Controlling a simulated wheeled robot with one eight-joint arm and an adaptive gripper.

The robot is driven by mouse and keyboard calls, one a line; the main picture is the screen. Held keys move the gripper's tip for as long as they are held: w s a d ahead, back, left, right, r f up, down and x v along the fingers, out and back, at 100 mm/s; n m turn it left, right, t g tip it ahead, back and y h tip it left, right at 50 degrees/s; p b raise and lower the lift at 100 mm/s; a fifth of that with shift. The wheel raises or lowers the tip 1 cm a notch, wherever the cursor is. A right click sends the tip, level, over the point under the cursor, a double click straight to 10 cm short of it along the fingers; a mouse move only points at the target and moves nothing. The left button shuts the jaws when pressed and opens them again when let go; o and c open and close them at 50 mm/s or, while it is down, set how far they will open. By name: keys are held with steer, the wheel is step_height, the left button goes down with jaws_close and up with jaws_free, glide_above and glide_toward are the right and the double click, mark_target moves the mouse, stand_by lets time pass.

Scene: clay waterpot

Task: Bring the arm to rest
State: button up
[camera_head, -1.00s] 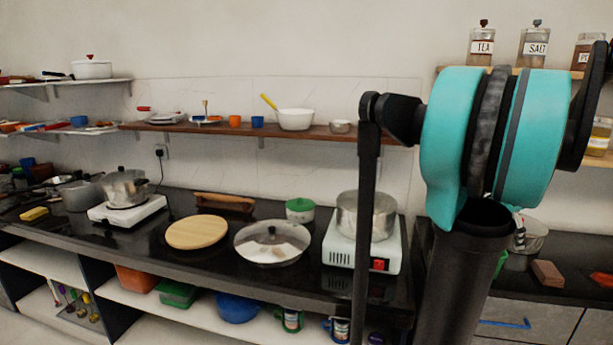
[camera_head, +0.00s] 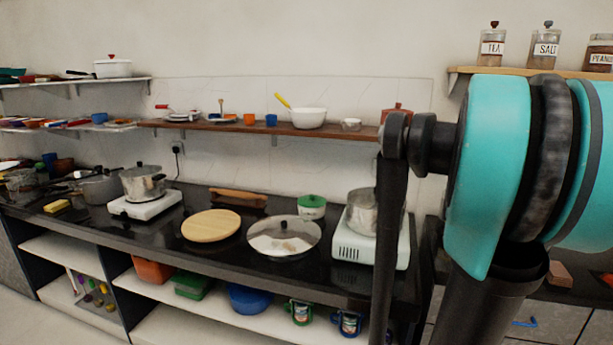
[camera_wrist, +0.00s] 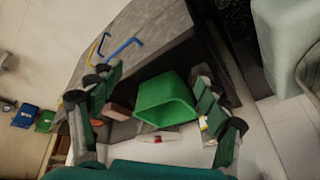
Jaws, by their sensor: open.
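My arm fills the right side of the head view, with its large teal joint (camera_head: 487,180) and dark links in front of the shelves and counter. My gripper (camera_wrist: 154,80) shows only in the wrist view; the head view does not show it. Its two green-and-black fingers are spread wide apart. A green container (camera_wrist: 166,102) appears between them in the picture, beyond the fingers, with visible gaps on both sides. I see nothing gripped.
A black counter (camera_head: 90,228) holds a wooden board (camera_head: 211,225), a lidded pan (camera_head: 284,238), and a white stove (camera_head: 372,246) with a pot close behind my arm. A wooden shelf (camera_head: 345,131) runs above. Blue drawer handles (camera_wrist: 122,48) show in the wrist view.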

steer(key=s+a+f+n+y, duration=0.1)
steer(key=s+a+f+n, duration=0.2)
steer(key=a, duration=0.5)
steer(key=s+a+f+n+t+y, duration=0.1)
steer(key=s+a+f+n, duration=0.3)
steer(key=a, duration=0.5)
steer(key=s+a+f+n+y, duration=0.1)
steer(key=s+a+f+n, duration=0.3)
steer(key=a+f+n, duration=0.2)
steer(key=shift+a+f+n+y, duration=0.3)
steer(key=shift+a+f+n, duration=0.15)
steer(key=shift+a, duration=0.8)
